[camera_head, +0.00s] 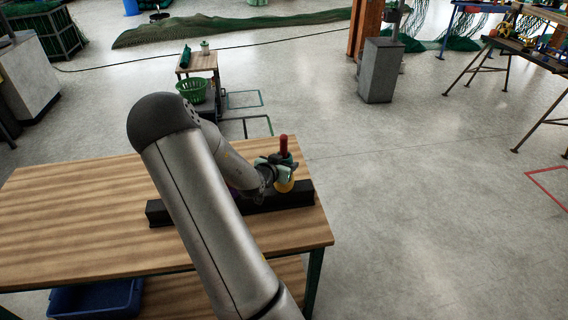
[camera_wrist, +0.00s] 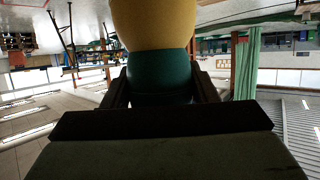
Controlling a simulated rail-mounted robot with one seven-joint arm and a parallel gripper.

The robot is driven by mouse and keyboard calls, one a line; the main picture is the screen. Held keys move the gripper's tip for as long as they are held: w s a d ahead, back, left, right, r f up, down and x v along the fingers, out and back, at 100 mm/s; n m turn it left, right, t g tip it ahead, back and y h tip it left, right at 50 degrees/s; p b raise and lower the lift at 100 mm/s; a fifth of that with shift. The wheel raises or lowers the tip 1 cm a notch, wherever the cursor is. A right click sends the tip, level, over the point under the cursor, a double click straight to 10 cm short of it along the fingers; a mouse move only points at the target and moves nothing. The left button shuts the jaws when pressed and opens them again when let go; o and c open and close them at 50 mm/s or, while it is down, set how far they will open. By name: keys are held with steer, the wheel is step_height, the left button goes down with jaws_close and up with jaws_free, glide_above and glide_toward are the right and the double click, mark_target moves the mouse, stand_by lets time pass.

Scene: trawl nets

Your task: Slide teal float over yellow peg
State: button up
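In the wrist view, a teal float (camera_wrist: 160,75) sits between the two fingers of my gripper (camera_wrist: 161,84), which press close on both its sides. A rounded yellow piece (camera_wrist: 153,22) adjoins it. In the head view, my gripper (camera_head: 276,170) is at the right end of a black bar (camera_head: 297,196) on the table. A red upright peg (camera_head: 284,146) shows above the gripper, and yellow (camera_head: 284,186) shows just below it. The teal float is mostly hidden there by the gripper. I see no clear yellow peg; my arm covers the bar's middle.
The wooden table (camera_head: 70,215) is mostly bare on the left. A blue bin (camera_head: 95,298) is below it. A green basket (camera_head: 193,90) and a small table (camera_head: 200,62) stand beyond. A grey cabinet (camera_head: 380,72) stands farther back. Open floor lies right.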

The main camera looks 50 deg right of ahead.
mark_target(283, 135)
steer(key=o, duration=0.4)
steer(key=c, duration=0.5)
steer(key=shift+r+p, duration=3.4)
steer(key=shift+r, duration=4.65)
